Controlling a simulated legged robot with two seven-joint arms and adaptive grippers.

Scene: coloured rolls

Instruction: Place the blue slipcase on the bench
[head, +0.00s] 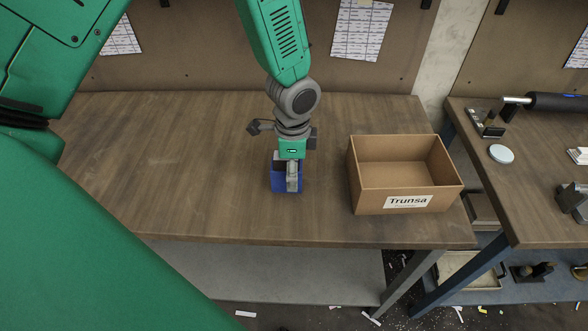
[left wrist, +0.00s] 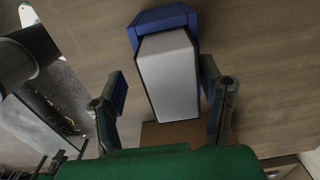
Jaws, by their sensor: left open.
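The blue slipcase (head: 278,184) rests on the brown wooden bench (head: 190,170), left of the cardboard box. In the left wrist view the slipcase (left wrist: 158,18) shows its blue end, and a pale grey block (left wrist: 170,75) lies along it toward the camera. My left gripper (head: 292,174) is low over the slipcase and partly covers it in the head view. In the wrist view the left gripper (left wrist: 163,76) is open, with one finger on each side of the grey block. Gaps show between the fingers and the block. My right gripper is in neither view.
An open, empty cardboard box (head: 366,198) labelled "Trunsa" stands right of the slipcase. A second table (head: 535,215) on the right carries a white disc (head: 501,154) and several tools. The bench is clear to the left of the slipcase.

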